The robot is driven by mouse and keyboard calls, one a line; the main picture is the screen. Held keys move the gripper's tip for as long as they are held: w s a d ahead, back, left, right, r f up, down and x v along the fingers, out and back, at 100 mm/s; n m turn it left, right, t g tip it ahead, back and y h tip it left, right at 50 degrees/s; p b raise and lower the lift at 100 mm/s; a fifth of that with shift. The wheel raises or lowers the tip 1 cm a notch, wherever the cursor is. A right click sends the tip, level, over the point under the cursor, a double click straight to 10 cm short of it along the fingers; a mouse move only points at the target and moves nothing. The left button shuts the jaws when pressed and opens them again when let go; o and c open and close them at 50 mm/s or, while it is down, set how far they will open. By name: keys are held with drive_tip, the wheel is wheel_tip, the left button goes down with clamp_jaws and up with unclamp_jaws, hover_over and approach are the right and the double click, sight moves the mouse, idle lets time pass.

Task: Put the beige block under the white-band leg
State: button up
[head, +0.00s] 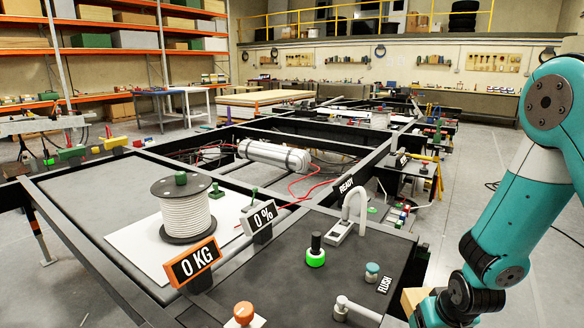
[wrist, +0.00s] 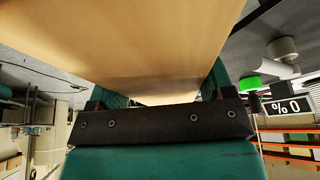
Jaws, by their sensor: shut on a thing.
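The beige block (wrist: 140,45) fills the upper middle of the wrist view, very close to the camera. My gripper (wrist: 158,98) is shut on it, with teal jaws on either side of the block. In the head view, a corner of the beige block (head: 414,299) shows at the bottom right, beside my arm's lower end and the dark panel edge. Most of the gripper is hidden or cut off there. A chassis leg (head: 36,230) stands at the left of the head view; I cannot make out a white band on any leg.
The dark chassis frame (head: 85,249) fills the middle. On it are a cable spool (head: 186,213), a "0 KG" sign (head: 193,262), a "0 %" sign (head: 263,217), a green-ringed knob (head: 316,252) and a lever (head: 355,309). Open grey floor (head: 540,262) lies at the right.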

drive_tip(key=s+f, duration=0.4)
drive_tip(key=shift+f, duration=0.35)
idle(0.5)
